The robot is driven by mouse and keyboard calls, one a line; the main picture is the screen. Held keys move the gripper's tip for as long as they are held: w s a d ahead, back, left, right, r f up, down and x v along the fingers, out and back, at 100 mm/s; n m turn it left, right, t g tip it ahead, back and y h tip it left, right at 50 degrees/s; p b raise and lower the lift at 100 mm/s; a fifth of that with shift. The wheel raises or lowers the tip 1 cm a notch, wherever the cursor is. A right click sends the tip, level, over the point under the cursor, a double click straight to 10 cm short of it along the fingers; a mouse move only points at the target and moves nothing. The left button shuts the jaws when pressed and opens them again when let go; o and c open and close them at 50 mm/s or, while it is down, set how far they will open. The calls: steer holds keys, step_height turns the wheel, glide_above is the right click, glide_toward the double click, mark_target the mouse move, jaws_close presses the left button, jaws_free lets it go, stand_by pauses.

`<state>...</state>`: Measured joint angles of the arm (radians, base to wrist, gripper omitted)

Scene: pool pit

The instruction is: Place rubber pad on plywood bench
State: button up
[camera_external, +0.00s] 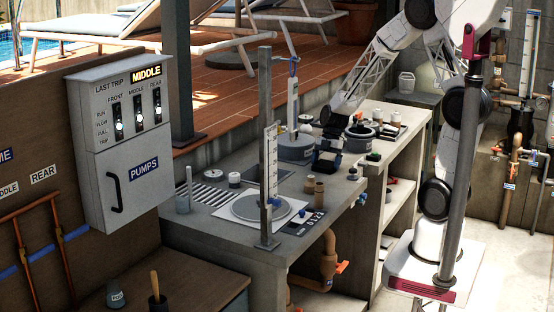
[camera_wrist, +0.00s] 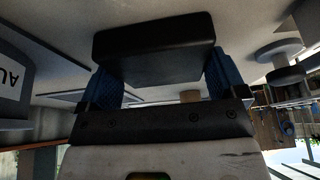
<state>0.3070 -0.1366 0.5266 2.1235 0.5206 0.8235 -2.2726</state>
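In the wrist view, a thick black rubber pad (camera_wrist: 155,48) sits between the two blue-faced fingers of my gripper (camera_wrist: 160,75). The fingers appear to press on its two ends. In the external view my gripper (camera_external: 327,158) is dark and small, over the far part of the grey counter, and the pad cannot be told apart from it there. A low brown bench (camera_external: 205,283), which looks like the plywood bench, is at the lower left in front of the counter, well away from my gripper.
The grey counter (camera_external: 228,243) holds a round plate with a tall upright gauge (camera_external: 270,165) and several small parts. A grey cup (camera_external: 116,299) and a dark holder with a wooden handle (camera_external: 156,290) stand on the low bench. A pump control box (camera_external: 125,140) hangs above it.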

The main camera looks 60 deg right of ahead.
mark_target(326, 163)
steer(key=shift+c, duration=0.7)
steer(key=shift+r, duration=0.1)
step_height(326, 163, up, 10)
stand_by(1.0)
